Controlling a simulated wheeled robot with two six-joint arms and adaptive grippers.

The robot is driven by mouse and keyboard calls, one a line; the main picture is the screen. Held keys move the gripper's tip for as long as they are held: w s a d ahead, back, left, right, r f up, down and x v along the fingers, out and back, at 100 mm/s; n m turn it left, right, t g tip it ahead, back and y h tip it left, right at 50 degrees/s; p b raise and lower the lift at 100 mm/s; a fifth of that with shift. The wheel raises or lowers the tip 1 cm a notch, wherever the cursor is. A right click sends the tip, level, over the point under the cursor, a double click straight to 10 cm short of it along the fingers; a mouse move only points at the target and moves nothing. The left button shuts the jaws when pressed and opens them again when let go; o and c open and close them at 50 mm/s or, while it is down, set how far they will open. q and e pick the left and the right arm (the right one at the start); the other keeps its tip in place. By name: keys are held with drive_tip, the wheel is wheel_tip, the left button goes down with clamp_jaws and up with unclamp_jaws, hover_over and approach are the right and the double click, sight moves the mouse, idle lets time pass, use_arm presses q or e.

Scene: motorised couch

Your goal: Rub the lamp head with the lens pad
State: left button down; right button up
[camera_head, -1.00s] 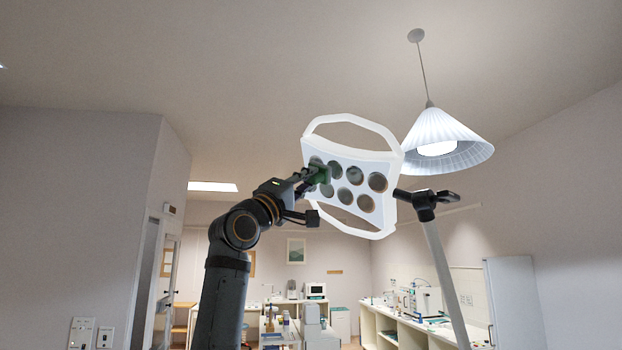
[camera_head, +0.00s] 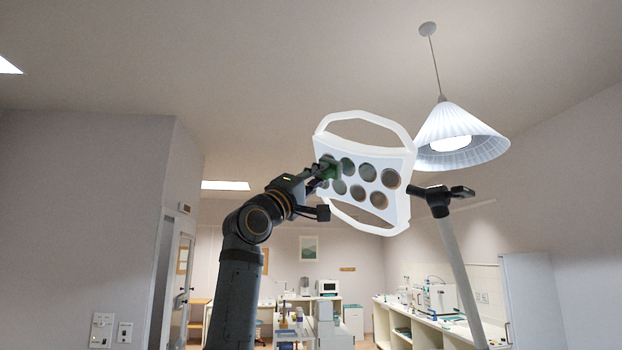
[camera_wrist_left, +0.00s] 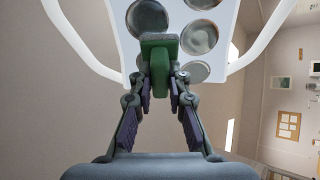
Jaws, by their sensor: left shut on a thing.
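The lamp head (camera_head: 367,171) is a white panel with several round grey lenses and a white loop handle above and below; it hangs in the upper middle of the head view. It also fills the top of the left wrist view (camera_wrist_left: 190,18). My left gripper (camera_head: 318,172) is shut on the green lens pad (camera_head: 331,170), at the lamp head's left side. In the left wrist view, the lens pad (camera_wrist_left: 159,47) lies in front of the panel between the lenses and seems to touch it; exact contact is unclear. My right gripper is not in view.
A grey pole with a black joint (camera_head: 438,198) stands just right of the lamp head. A pleated pendant lamp (camera_head: 455,135) hangs behind it at right. Benches with lab items (camera_head: 435,325) stand far below. The air left of my arm is free.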

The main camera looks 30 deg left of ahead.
use_arm(q)
drive_tip(key=shift+s+d+f, duration=0.1)
drive_tip(key=shift+d+f, duration=0.05)
drive_tip(key=shift+d, duration=0.25)
